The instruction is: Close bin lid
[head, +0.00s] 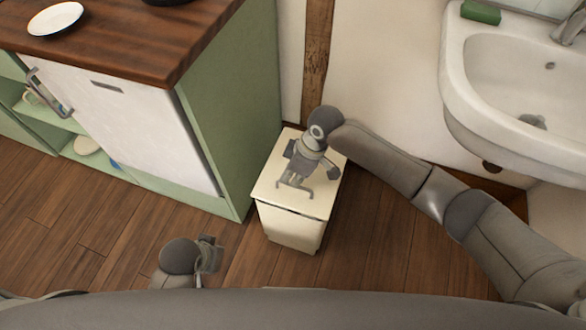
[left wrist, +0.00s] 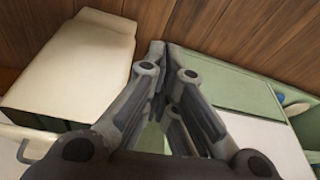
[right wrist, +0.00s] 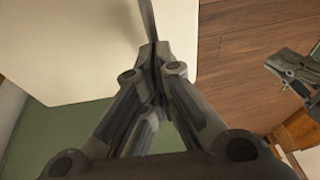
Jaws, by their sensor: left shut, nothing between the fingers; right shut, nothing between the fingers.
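The bin (head: 290,230) is a cream box on the floor beside the green cabinet. Its lid (head: 316,207) lies flat or nearly flat over the body, with a thin dark seam at the front edge. My right gripper (head: 295,184) is shut and empty, pointing down over the lid; I cannot tell if it touches. In the right wrist view the pale lid (right wrist: 85,45) lies under the shut fingertips. My left gripper (head: 212,252) is shut and empty, low at the front left of the bin. The left wrist view shows the bin (left wrist: 75,65) left of its fingers.
A green cabinet (head: 235,100) with a wooden worktop (head: 130,35) stands close on the bin's left. A white sink (head: 490,120) hangs at the right. A wooden post (head: 317,50) is on the wall behind. The wood floor (head: 100,230) is clear in front.

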